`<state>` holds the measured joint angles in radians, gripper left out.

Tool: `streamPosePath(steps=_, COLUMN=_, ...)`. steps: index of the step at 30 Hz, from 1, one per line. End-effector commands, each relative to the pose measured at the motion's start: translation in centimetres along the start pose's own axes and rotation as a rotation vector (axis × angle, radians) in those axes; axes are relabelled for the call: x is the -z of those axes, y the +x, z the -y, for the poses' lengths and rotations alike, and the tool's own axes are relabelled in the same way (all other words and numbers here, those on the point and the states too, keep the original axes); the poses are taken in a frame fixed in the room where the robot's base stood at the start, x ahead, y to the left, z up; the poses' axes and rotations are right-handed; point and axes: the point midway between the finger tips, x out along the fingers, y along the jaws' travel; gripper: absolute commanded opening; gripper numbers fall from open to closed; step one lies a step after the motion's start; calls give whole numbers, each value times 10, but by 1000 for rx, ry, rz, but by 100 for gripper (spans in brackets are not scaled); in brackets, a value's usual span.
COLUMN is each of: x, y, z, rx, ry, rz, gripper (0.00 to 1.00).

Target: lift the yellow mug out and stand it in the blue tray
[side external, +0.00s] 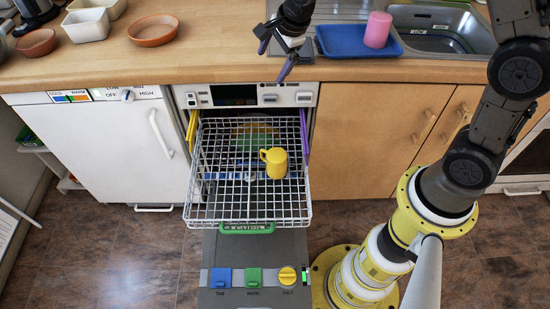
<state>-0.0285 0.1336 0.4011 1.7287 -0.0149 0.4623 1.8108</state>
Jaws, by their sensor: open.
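The yellow mug (277,163) stands upright in the pulled-out white wire rack (204,165), in its right half, with its handle toward the left. The blue tray (333,41) lies on the wooden counter next to the sink. A pink cup (377,30) stands in the tray's right part. My gripper (273,60) is open and empty, with purple fingers, above the counter's front edge. It is left of the blue tray and behind and above the mug, apart from both.
The open appliance door (240,245) lies below the rack. The counter edge and control panel (245,95) stand behind the rack. Bowls (153,30) sit at the counter's left. A metal sink (440,35) is right of the tray. The tray's left part is free.

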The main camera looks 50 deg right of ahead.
Motion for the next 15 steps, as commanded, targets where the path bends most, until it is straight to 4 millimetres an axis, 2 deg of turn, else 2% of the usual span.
streamPosePath(steps=1, x=0, y=30, z=-5, rx=-40, ry=36, rz=-9, gripper=100)
streamPosePath(steps=3, x=0, y=66, z=-14, rx=-83, ry=80, rz=-21, gripper=100)
streamPosePath(steps=5, x=0, y=95, z=-24, rx=-123, ry=107, rz=-33, gripper=100)
streamPosePath(steps=9, x=5, y=156, z=-58, rx=-219, ry=118, rz=-62, gripper=100)
streamPosePath(steps=12, x=10, y=188, z=-87, rx=-291, ry=111, rz=-83, gripper=100)
streamPosePath(steps=15, x=15, y=208, z=-113, rx=-349, ry=107, rz=-101, gripper=100)
